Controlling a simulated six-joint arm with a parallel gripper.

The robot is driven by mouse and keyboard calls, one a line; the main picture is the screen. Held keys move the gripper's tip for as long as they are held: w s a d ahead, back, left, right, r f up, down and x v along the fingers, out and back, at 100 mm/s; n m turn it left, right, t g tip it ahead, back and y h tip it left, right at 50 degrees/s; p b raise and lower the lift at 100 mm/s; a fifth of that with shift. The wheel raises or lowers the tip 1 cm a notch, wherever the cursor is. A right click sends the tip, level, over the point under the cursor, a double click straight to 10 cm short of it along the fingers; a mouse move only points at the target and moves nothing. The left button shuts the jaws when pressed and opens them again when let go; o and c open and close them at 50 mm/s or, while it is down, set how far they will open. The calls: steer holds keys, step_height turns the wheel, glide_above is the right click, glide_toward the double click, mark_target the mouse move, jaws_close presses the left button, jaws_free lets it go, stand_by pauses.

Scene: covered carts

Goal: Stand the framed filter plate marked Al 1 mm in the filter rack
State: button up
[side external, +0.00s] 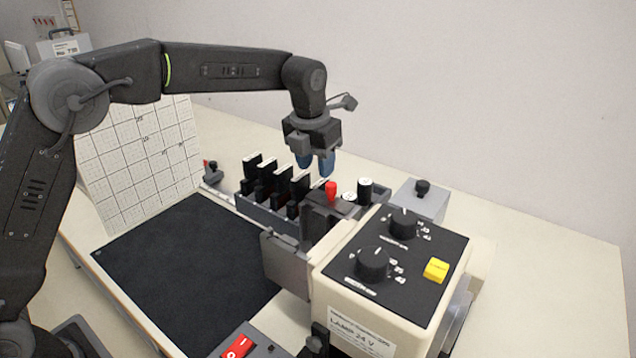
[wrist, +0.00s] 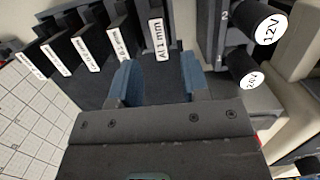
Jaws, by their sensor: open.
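The plate marked Al 1 mm (wrist: 157,35) is black with a white label. In the wrist view it stands at the right end of a row of labelled black plates, in a dark grey slotted holder (side external: 268,220). I cannot tell whether this holder is the filter rack. My gripper (side external: 316,163) points down over the right part of the row. Its blue fingers (wrist: 159,78) are open with nothing held between them. The label lies just beyond the fingertips in the wrist view, in line with the gap. The plate's lower part is hidden.
Black cylinders with white caps (side external: 365,188) stand right of the holder. A black mat (side external: 185,270) lies clear at left, beside a gridded board (side external: 140,165).

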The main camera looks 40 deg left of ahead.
steer(key=shift+s+r, duration=0.2)
steer(key=shift+r, duration=0.7)
steer(key=shift+s+r, duration=0.15)
steer(key=shift+r, duration=0.7)
steer(key=s+a+r+n+t, duration=0.1)
steer(key=s+a+r+n, duration=0.2)
steer(key=s+n, duration=0.55)
steer(key=s+a+r+n+t, duration=0.1)
steer(key=s+a+r+n, duration=0.15)
steer(key=s+n, duration=0.55)
steer(key=s+a+f+n+t, duration=0.1)
steer(key=s+f+n, duration=0.2)
steer(key=s+n, duration=0.4)
steer(key=s+a+f+n, duration=0.1)
steer(key=s+f+n, duration=0.2)
steer(key=s+n, duration=0.5)
steer(key=n, duration=0.4)
steer(key=shift+s+t, duration=0.15)
steer(key=shift+t, duration=0.25)
